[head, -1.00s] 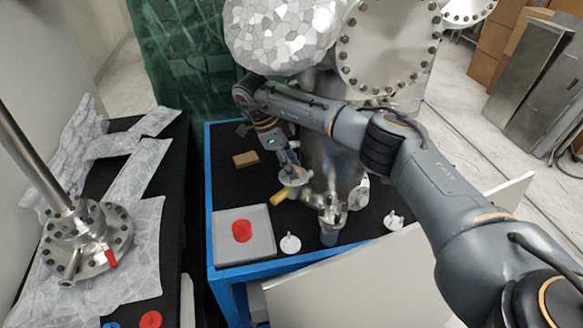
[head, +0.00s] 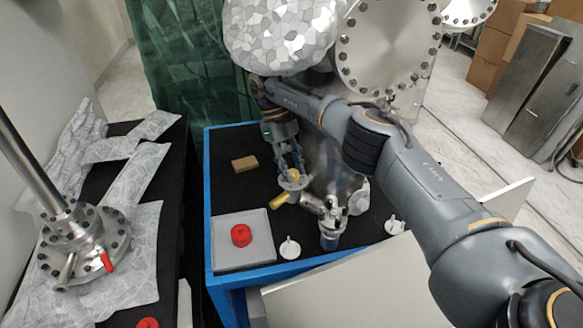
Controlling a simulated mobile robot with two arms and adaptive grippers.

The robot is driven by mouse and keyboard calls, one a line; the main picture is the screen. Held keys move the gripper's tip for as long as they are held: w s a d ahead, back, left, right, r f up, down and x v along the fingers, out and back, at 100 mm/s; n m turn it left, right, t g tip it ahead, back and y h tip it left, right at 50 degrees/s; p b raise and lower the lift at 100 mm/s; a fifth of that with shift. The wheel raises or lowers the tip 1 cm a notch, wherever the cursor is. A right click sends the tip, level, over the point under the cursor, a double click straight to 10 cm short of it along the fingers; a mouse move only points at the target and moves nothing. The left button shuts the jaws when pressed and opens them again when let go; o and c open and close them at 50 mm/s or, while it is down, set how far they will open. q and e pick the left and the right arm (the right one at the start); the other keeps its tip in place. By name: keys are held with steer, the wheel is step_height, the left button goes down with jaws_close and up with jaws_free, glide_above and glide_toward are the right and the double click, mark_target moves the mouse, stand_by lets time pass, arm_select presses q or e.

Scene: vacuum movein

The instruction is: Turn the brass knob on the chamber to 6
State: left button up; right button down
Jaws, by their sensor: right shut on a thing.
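The metal chamber (head: 325,168) stands on the black-topped blue bench, partly hidden behind my right arm. A small brass knob (head: 293,176) sits above a pale round disc (head: 294,184) on the chamber's left front side. My right gripper (head: 292,170) reaches down from above with its fingers shut on the brass knob. The fingers cover part of the knob, and its pointer and numbers are too small to read. My left gripper is not in view.
A grey tray (head: 225,248) holds a red cap (head: 241,236). White fittings (head: 290,248) stand nearby, and a tan block (head: 245,164) lies behind. A brass-coloured cylinder end (head: 279,201) sticks out below the knob. A foil-covered dome (head: 280,38) and a bolted flange (head: 390,45) rise above my arm.

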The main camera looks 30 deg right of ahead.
stand_by(0.4)
steer(key=c, duration=1)
jaws_free()
